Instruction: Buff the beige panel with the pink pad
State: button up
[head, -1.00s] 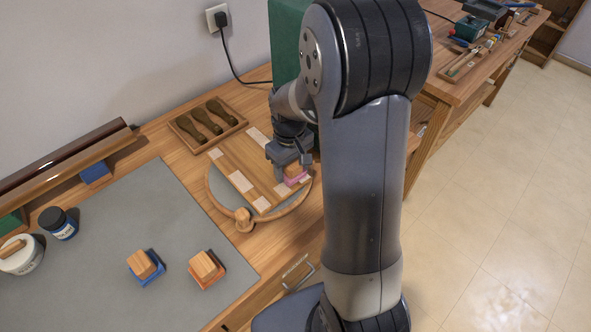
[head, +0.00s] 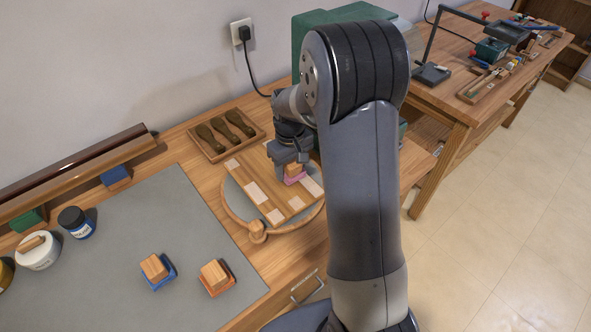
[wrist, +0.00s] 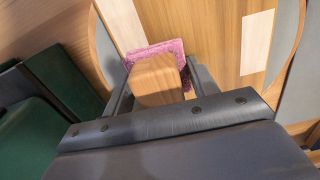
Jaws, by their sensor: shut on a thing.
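My gripper (head: 291,165) is shut on the wooden block handle (wrist: 155,80) of the pink pad (head: 295,179). The pad's pink rim (wrist: 160,50) shows around the block in the wrist view. The pad is low over the beige panel (head: 262,175), apparently resting on its back right part; its contact face is hidden. The panel is a flat wood board with several paler rectangular patches (head: 253,192), lying on a round turntable (head: 231,203). My gripper and arm hide part of the panel's back edge.
Two wood-handled pads, blue (head: 158,272) and orange (head: 216,278), stand on the grey mat (head: 150,220). A tray of dark tools (head: 225,133) lies close behind the panel. A green box (head: 308,40) stands behind my arm. Jars (head: 76,222) stand at the left.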

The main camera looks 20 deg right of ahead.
aim_at(264, 146)
jog(key=shift+w+a+r+p, duration=0.1)
jog(key=shift+w+a+p, duration=0.25)
jog(key=shift+w, duration=0.7)
jog(key=shift+w+a+f+p, duration=0.15)
jog(key=shift+w+a, duration=0.3)
jog(key=shift+w, duration=0.65)
jog(key=shift+w+a+r+p, duration=0.15)
jog(key=shift+w+a+p, duration=0.25)
jog(key=shift+w, duration=0.65)
jog(key=shift+w+a+f+p, duration=0.1)
jog(key=shift+w+a+p, duration=0.25)
jog(key=shift+w, duration=0.75)
jog(key=shift+w+a+f+p, duration=0.15)
jog(key=shift+w+a, duration=0.3)
jog(key=shift+w, duration=0.6)
jog(key=shift+w+a+r+p, duration=0.1)
jog(key=shift+w+a+p, duration=0.25)
jog(key=shift+w, duration=0.75)
jog(key=shift+s+d+b, duration=0.4)
jog(key=shift+s, duration=0.7)
jog(key=shift+s+d+b, duration=0.35)
jog(key=shift+s, duration=0.75)
jog(key=shift+s+d+b, duration=0.4)
jog(key=shift+s, duration=0.7)
jog(key=shift+r+p, duration=2.05)
jog(key=shift+r, duration=1)
jog(key=shift+w, duration=0.1)
notch_tip(264, 146, up, 3)
jog(key=shift+f+p, duration=0.1)
jog(key=shift+p, duration=0.9)
